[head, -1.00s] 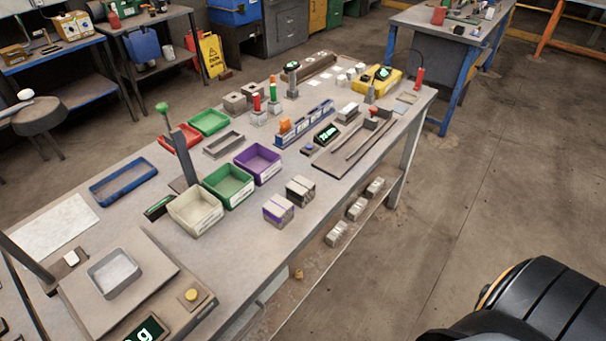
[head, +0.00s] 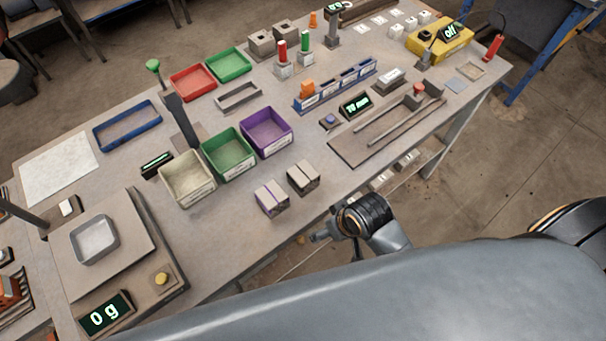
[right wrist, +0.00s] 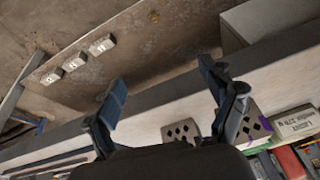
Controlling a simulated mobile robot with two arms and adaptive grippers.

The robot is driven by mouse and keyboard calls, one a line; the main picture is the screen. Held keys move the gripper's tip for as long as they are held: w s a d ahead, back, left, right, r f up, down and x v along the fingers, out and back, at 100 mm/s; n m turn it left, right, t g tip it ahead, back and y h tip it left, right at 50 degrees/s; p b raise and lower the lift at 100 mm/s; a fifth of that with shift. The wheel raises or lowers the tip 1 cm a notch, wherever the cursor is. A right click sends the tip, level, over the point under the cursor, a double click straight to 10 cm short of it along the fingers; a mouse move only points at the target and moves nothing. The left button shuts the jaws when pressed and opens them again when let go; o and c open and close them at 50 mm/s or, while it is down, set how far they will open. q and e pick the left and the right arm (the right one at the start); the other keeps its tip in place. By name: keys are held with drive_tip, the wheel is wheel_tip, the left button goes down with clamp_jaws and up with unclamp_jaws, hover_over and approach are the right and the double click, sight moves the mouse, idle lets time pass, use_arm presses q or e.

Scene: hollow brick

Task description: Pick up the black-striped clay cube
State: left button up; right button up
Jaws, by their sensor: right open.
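The black-striped clay cube (head: 303,178) sits on the workbench near its front edge in the head view. A purple-striped cube (head: 271,199) stands just left of it. My right gripper (head: 337,244) is at the bench's front edge, right of and nearer than the black-striped cube, touching neither. In the right wrist view my right gripper (right wrist: 162,78) has its fingers spread with nothing between them. The black-striped cube (right wrist: 180,131) shows there below the fingers, partly cut off by the gripper body. The purple-striped cube (right wrist: 257,122) is behind the right finger. My left gripper is not in view.
Cream (head: 188,182), green (head: 229,154) and purple (head: 266,133) bins stand behind the cubes. A scale (head: 105,245) reading 0 g is at left. A tray with rods (head: 388,135) lies right. Several blocks (right wrist: 77,61) rest on a lower shelf.

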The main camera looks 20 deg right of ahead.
drive_tip(key=w+a+r+n+g+y, duration=0.1)
drive_tip(key=w+a+r, duration=0.3)
drive_tip(key=r, duration=0.3)
drive_tip(key=w+a+r+n+y, duration=0.1)
drive_tip(key=w+a+r+n, duration=0.1)
drive_tip(key=w+a+r, duration=0.4)
drive_tip(key=w+d+r+m+g+h, duration=0.1)
drive_tip(key=w+d+r+g+h, duration=0.15)
drive_tip(key=d+r, duration=0.45)
drive_tip(key=p, duration=0.2)
hover_over(303, 172)
drive_tip(key=shift+h, duration=0.45)
drive_tip(key=f, duration=0.7)
drive_tip(key=shift+s+d+f, duration=0.1)
drive_tip(key=shift+s+f, duration=0.2)
drive_tip(key=shift+f, duration=0.1)
drive_tip(key=f+p, duration=0.1)
drive_tip(key=f, duration=0.1)
drive_tip(key=f+p, duration=0.1)
drive_tip(key=f, duration=0.2)
drive_tip(key=shift+w, duration=0.2)
drive_tip(key=shift+f, duration=0.2)
drive_tip(key=c, duration=1.4)
drive_tip(key=shift+r, duration=0.15)
